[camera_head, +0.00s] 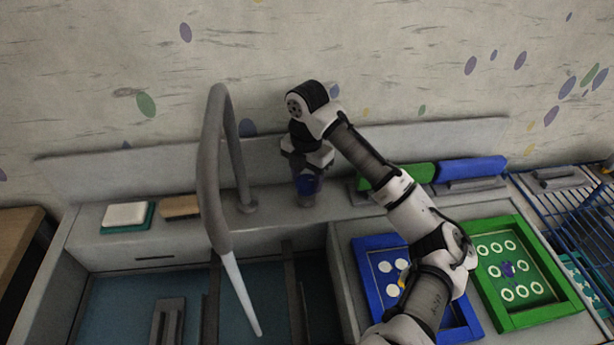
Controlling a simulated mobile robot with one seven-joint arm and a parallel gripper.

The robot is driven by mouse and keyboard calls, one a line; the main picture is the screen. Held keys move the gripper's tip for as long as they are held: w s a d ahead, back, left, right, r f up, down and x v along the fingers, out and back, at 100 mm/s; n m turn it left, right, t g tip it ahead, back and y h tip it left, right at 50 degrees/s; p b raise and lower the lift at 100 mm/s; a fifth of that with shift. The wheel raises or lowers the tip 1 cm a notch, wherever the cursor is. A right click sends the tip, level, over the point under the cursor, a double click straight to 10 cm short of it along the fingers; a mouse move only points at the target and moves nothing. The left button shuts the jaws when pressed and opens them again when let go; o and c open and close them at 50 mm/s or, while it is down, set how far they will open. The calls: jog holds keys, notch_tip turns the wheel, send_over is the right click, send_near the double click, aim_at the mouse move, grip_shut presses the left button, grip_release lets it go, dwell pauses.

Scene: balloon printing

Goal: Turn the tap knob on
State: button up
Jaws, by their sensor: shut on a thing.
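My gripper (307,168) reaches down from above and is shut on the knob. The fingers partly cover the knob's top. A pale, tapering stream (241,293) runs from the tap's spout down into the basin. The exact turn of the knob cannot be told.
A white and teal block (128,216) and a brown block (180,207) lie on the ledge at left. Green (416,174) and blue (470,169) rollers lie at the back right. A blue frame (365,262) and a green frame (493,297) lie at right, beside a blue wire rack (575,215).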

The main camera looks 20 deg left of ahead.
aim_at(307, 181)
jog(key=o, duration=1)
jog(key=shift+c, duration=0.2)
notch_tip(307, 181, up, 14)
jog(key=b, duration=0.1)
jog(key=shift+f, duration=0.15)
